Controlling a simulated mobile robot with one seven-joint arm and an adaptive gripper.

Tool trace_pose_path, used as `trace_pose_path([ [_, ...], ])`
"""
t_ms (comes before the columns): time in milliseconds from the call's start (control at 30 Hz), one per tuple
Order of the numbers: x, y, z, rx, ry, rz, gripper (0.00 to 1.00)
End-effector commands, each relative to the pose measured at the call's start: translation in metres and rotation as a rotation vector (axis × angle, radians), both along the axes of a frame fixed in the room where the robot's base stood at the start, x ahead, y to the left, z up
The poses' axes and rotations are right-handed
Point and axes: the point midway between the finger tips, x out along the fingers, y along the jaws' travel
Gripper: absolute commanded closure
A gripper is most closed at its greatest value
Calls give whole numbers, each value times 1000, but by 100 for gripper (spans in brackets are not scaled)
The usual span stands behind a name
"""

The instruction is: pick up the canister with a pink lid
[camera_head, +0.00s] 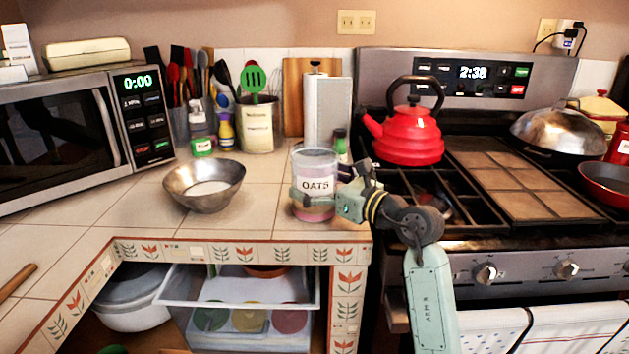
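The canister (314,168) is a clear jar labelled OATS, standing upright on the tiled counter near its right end, beside the stove. Its lower part is pink and its top looks pale and pinkish; I cannot make out a separate lid clearly. My gripper (318,196) comes in from the right at the canister's lower half. The other finger is mostly hidden behind the canister. Whether the fingers press on it or stand apart from it is not clear.
A metal bowl (204,188) sits left of the canister. A paper towel holder (327,108) and a green-capped bottle (340,145) stand close behind. A red kettle (405,135) is on the stove to the right. An open drawer (240,300) juts out below the counter edge.

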Motion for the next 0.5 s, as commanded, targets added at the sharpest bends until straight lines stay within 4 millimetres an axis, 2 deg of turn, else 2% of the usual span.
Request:
trace_pose_path([
  [233,2,2,0,-1,-1,-1,1],
  [500,2,2,0,0,-1,-1,19],
])
